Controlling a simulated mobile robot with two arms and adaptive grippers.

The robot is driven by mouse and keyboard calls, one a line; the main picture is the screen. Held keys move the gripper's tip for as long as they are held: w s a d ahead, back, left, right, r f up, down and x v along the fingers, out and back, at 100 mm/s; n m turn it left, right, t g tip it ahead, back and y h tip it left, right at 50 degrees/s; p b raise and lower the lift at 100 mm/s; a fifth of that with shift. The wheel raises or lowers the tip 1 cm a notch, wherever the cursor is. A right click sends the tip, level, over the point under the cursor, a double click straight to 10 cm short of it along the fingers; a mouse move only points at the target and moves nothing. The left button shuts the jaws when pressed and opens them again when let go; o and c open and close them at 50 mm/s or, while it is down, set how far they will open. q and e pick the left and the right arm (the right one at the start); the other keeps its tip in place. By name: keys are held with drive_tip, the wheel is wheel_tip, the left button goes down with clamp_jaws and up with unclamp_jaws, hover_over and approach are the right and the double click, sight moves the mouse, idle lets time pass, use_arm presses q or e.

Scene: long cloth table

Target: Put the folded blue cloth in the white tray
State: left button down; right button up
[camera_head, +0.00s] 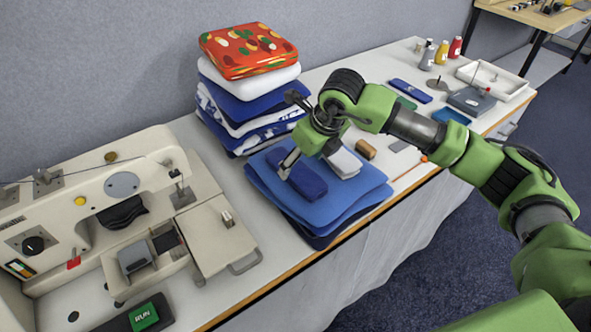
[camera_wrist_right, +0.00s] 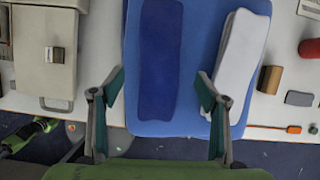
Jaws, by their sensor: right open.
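The folded blue cloth (camera_head: 306,179) is a small dark blue bundle on top of a stack of larger blue cloths (camera_head: 362,190). It also shows in the right wrist view (camera_wrist_right: 160,50), lengthwise between the fingers. My right gripper (camera_head: 305,160) is above it with fingers spread and nothing held; in the wrist view the open fingers (camera_wrist_right: 160,88) lie either side of the cloth's near end. I cannot tell how high they are. The white tray (camera_head: 522,93) stands at the far right of the table, with small objects in or beside it.
A folded white cloth (camera_head: 343,162) lies right beside the blue one. A tall pile of folded fabric (camera_head: 245,100) stands behind. A sewing machine (camera_head: 120,200) fills the left. Small items, including a brown block (camera_head: 366,149) and bottles (camera_head: 441,52), lie towards the tray.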

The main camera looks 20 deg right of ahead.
sight(296, 168)
drive_tip(key=p+x, duration=0.1)
drive_tip(key=x, duration=0.3)
drive_tip(key=shift+w+a, duration=0.15)
drive_tip(key=shift+w, duration=0.05)
drive_tip(key=shift+r, duration=0.1)
drive_tip(key=c, duration=1.2)
drive_tip(key=shift+c, duration=0.8)
drive_tip(key=shift+r, duration=0.1)
